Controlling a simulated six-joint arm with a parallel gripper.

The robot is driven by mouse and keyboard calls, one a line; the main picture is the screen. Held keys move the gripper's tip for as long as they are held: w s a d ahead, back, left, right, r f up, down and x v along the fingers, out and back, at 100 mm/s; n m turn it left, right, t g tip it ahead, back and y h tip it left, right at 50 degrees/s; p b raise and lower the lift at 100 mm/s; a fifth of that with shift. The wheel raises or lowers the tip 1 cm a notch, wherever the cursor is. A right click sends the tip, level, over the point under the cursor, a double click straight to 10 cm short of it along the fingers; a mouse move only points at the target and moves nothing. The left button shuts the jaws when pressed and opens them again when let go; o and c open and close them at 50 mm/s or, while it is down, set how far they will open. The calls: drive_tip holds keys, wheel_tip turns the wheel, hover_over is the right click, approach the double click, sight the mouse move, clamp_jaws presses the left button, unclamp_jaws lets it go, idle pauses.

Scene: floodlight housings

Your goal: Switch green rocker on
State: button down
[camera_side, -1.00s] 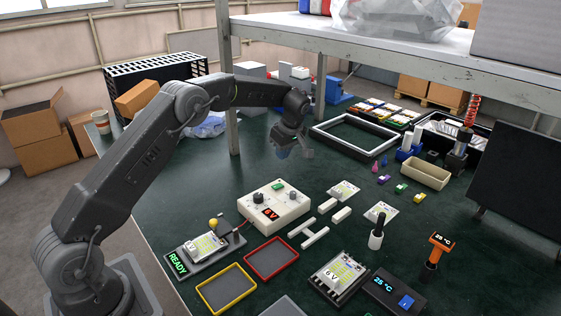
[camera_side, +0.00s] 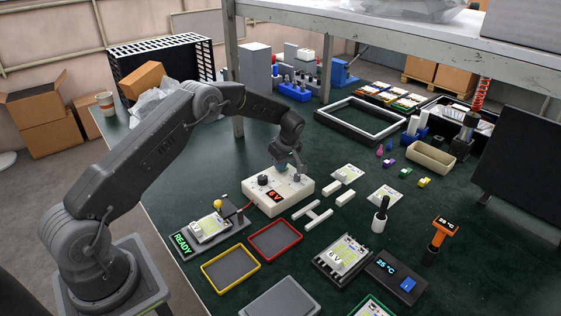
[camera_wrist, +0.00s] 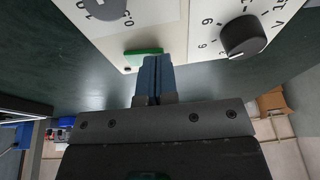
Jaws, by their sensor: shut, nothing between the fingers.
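The green rocker (camera_wrist: 143,52) sits near the edge of a white power supply box, whose top also shows in the side view (camera_side: 264,204). In the side view my gripper (camera_side: 297,170) is low over the far part of the box. The rocker is not clear there, and its on or off state cannot be told.
A dark dial knob (camera_wrist: 242,36) and a grey knob (camera_wrist: 104,5) flank the rocker. A red tray (camera_side: 274,240), a yellow tray (camera_side: 230,269) and white bars (camera_side: 313,215) lie near the box. A shelf post (camera_side: 232,70) stands behind my arm.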

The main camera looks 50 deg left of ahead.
drive_tip(key=shift+s+f, duration=0.1)
drive_tip(key=shift+f, duration=0.2)
drive_tip(key=shift+w+r, duration=0.3)
drive_tip(key=shift+w, duration=0.5)
drive_tip(key=shift+r, duration=0.15)
drive_tip(key=a+v, duration=0.1)
drive_tip(key=v, duration=1.2)
drive_tip(key=shift+r, duration=0.5)
